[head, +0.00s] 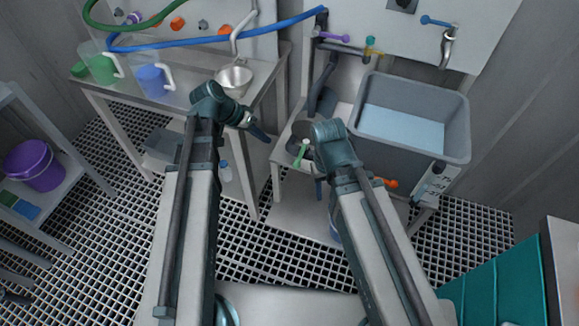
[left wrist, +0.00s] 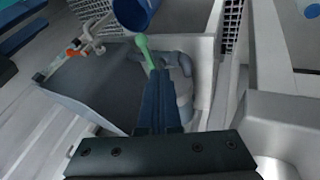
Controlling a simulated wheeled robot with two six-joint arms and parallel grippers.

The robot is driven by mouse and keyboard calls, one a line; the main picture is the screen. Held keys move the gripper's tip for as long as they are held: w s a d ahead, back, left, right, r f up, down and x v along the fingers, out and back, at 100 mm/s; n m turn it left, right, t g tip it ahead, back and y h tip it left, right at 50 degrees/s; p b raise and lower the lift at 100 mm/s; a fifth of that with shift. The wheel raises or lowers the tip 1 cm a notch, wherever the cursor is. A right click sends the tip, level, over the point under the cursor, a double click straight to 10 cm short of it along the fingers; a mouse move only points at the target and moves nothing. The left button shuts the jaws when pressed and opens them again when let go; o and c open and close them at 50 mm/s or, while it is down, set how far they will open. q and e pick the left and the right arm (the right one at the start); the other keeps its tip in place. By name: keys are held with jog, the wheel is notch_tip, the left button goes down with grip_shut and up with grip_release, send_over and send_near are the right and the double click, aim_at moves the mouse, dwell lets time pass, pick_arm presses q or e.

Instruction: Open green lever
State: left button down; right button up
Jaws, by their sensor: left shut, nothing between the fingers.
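A grey basin (head: 465,130) stands behind on the right. An orange handle (head: 390,183) is right of my right wrist. A purple lever (head: 333,36) and a blue lever (head: 437,21) are at the back.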

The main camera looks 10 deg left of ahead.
aim_at(301, 153)
pick_arm(q)
jog(key=d+b+x, duration=0.1)
jog(key=b+x, duration=0.8)
jog(key=x, duration=0.4)
jog(key=shift+w+r+t+h, duration=0.15)
jog(key=shift+r+t+h, duration=0.15)
jog(key=shift+r, duration=0.15)
pick_arm(e)
notch_tip(301, 153, down, 11)
pick_arm(q)
jog(key=shift+d, duration=0.1)
jog(key=shift+d+n, duration=0.15)
jog(key=shift+n, duration=0.15)
pick_arm(e)
jog(key=shift+a, duration=0.15)
